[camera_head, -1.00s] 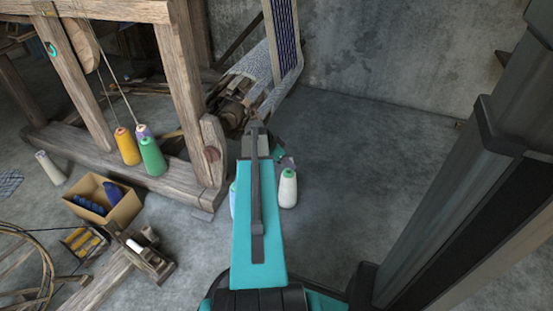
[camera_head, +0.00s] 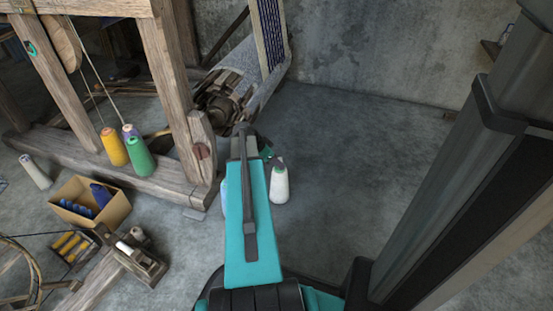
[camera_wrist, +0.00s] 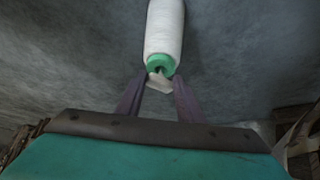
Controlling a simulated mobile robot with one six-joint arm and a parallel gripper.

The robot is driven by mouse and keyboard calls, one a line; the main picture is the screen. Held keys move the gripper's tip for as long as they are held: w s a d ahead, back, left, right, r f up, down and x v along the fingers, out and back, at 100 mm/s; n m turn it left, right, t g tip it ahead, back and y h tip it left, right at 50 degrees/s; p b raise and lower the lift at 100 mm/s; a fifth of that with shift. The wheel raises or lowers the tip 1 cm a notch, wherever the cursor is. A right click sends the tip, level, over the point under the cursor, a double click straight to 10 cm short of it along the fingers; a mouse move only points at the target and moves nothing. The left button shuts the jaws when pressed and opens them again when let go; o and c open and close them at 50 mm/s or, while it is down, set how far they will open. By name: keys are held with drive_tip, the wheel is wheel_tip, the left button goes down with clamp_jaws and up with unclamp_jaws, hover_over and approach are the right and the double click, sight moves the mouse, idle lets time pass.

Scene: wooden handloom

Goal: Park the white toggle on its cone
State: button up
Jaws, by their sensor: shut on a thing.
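The white toggle (camera_wrist: 158,82) is a small pale piece between my gripper's dark purple fingers. My gripper (camera_wrist: 160,80) is shut on it. A white yarn cone with a green top (camera_wrist: 163,35) is directly beyond the fingertips in the wrist view. In the head view the same white cone (camera_head: 279,187) stands upright on the floor beside my teal arm. My gripper (camera_head: 279,162) is right at its top there. The toggle is hidden in the head view. I cannot tell whether it touches the cone.
Orange (camera_head: 114,148), purple and green (camera_head: 139,158) cones stand by the wooden loom (camera_head: 165,80) at left. A box (camera_head: 75,212) of blue spools lies in front. A pale cone (camera_head: 224,190) is partly hidden behind my arm. Floor to the right is clear.

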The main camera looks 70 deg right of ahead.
drive_tip(key=shift+f+b, duration=0.3)
drive_tip(key=shift+f, duration=0.55)
drive_tip(key=shift+f, duration=0.2)
drive_tip(key=o, duration=1.1)
drive_tip(key=shift+c, duration=0.2)
drive_tip(key=shift+a, duration=0.1)
drive_tip(key=p+v, duration=0.5)
drive_tip(key=v, duration=0.9)
drive_tip(key=shift+d+r, duration=0.25)
drive_tip(key=shift+r, duration=0.25)
